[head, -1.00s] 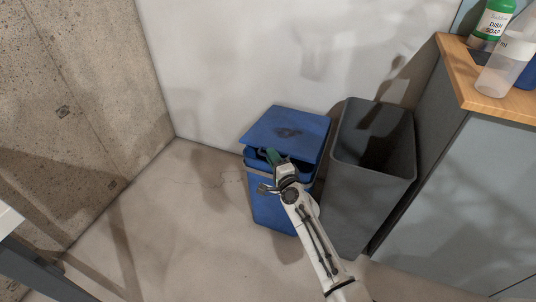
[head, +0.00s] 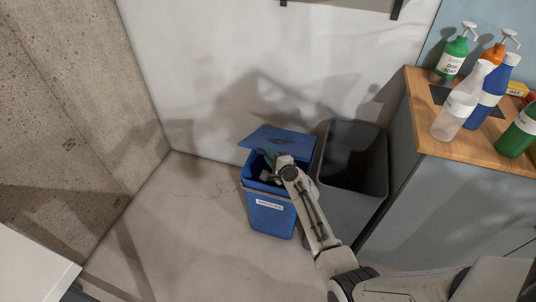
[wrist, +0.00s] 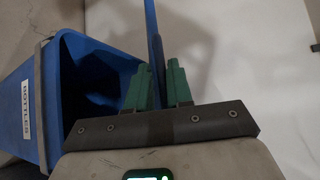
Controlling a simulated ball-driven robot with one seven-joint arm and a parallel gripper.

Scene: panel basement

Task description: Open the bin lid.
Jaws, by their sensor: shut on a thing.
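The blue bin (head: 268,222) stands on the floor against the back wall, with a white label on its front that reads BOTTLES in the wrist view (wrist: 26,106). Its blue lid (head: 284,140) is tilted up, with a dark opening showing beneath it. My gripper (head: 271,158) is at the lid's front edge. In the wrist view its green fingers (wrist: 157,78) are on both sides of the lid (wrist: 153,28), which shows edge-on as a thin blue panel. The bin's dark inside shows left of the fingers. The arm hides part of the bin's right side.
A grey open bin (head: 352,165) stands close on the right. Beyond it is a grey cabinet with a wooden top (head: 430,140) holding several bottles. A concrete wall (head: 60,110) is at left. The floor left of the blue bin is clear.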

